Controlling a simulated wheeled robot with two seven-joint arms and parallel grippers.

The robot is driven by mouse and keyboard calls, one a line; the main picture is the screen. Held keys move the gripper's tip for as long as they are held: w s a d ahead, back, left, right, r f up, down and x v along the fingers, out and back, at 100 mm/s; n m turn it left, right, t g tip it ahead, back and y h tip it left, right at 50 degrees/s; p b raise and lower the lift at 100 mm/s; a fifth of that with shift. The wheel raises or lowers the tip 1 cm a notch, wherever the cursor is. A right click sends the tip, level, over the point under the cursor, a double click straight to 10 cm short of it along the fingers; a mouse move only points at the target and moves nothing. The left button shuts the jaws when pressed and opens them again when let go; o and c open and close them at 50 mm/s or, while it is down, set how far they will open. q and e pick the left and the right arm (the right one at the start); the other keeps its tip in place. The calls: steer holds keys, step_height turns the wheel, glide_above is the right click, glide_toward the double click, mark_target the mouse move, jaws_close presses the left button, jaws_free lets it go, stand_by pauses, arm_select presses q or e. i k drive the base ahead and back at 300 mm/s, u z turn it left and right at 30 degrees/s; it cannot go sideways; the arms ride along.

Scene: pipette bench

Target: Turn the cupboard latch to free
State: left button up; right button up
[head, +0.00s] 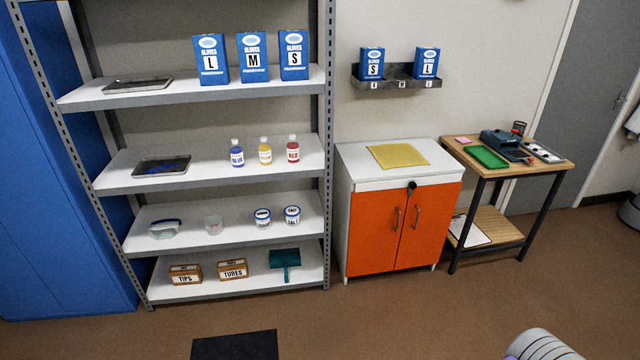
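The cupboard (376,235) is white with two orange doors, both shut, and stands right of the shelving. The latch (411,185) is a small black knob at the top middle, where the doors meet the white front strip. Its turn position is too small to tell. Two metal handles (416,216) sit on the doors near the centre seam. Neither of my grippers is in view. No gripper touches the latch.
A yellow mat (398,155) lies on the cupboard top. Right of it is a wooden table (545,168) with a green tray (486,157). Grey shelving (215,184) with boxes and bottles stands left. A black mat (235,345) lies on the brown floor, which is open before the cupboard.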

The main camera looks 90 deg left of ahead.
mark_target(412, 185)
steer(key=u, duration=2.6)
steer(key=i, duration=2.8)
steer(key=u, duration=0.1)
